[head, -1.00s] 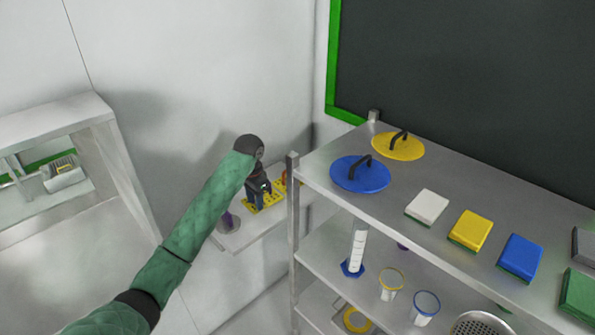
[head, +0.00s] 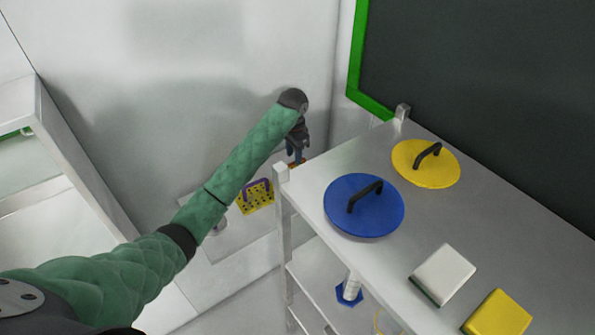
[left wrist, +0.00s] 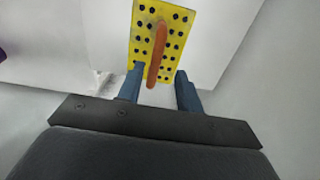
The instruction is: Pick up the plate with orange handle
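The plate with the orange handle (left wrist: 142,42) is yellow with black holes and shows in the left wrist view, straight beyond my left gripper. Its orange handle (left wrist: 154,60) lines up with the gap between the two blue fingers. My left gripper (left wrist: 159,70) is open, and I cannot tell how deep the handle lies between the fingers. In the head view my left gripper (head: 297,155) points down past the shelf corner, with a bit of orange at its tips. The arm and gripper hide most of that plate there. My right gripper is not in view.
A yellow plate with a purple handle (head: 255,197) lies on the small wall shelf (head: 240,237). The metal rack (head: 310,179) stands close on the right. It bears a blue lid (head: 340,213), a yellow lid (head: 428,173), a white block (head: 445,270) and a yellow block (head: 500,316).

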